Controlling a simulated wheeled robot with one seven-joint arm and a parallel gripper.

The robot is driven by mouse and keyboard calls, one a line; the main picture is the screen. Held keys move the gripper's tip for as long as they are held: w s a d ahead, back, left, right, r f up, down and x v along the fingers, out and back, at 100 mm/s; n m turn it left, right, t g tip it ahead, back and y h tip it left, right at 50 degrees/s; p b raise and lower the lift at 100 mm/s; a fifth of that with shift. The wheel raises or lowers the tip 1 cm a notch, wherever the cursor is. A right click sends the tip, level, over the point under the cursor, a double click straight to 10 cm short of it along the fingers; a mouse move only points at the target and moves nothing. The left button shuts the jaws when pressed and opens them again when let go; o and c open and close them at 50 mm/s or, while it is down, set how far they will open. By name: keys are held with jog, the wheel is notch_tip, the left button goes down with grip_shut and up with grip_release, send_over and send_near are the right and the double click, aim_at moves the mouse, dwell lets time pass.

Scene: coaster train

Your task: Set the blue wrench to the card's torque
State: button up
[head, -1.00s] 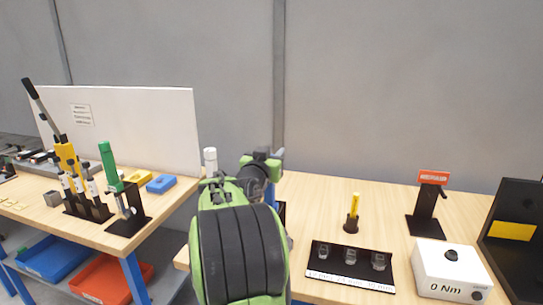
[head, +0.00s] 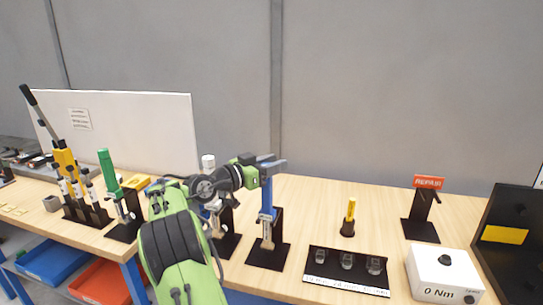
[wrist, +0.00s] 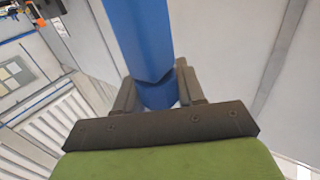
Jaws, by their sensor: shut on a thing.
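The blue wrench (head: 267,203) stands upright in a black stand on the right-hand bench, its lower end in front of the stand's post. My gripper (head: 272,165) is at the top of its blue handle, reaching in from the left. In the wrist view the jaws (wrist: 158,92) are closed around the blue handle (wrist: 138,35), one finger on each side. A white card (head: 80,120) with lines of text hangs on the white board at the left; the text is too small to read. The wrench's scale cannot be read.
A white box (head: 443,273) reads "0 Nm". A black tray (head: 347,271) with several clear pieces and a yellow-handled tool (head: 350,214) stand between. A green tool (head: 110,176) stands left.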

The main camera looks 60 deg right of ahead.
jog(key=shift+m+g+y+p, duration=0.3)
jog(key=shift+m+g+p, duration=0.1)
jog(key=shift+g, duration=0.1)
jog(key=o, duration=1)
jog(key=shift+c, duration=0.2)
jog(key=p+v, duration=0.1)
jog(key=v, duration=1.4)
jog(key=shift+w+a, duration=0.2)
jog(key=shift+a, duration=0.15)
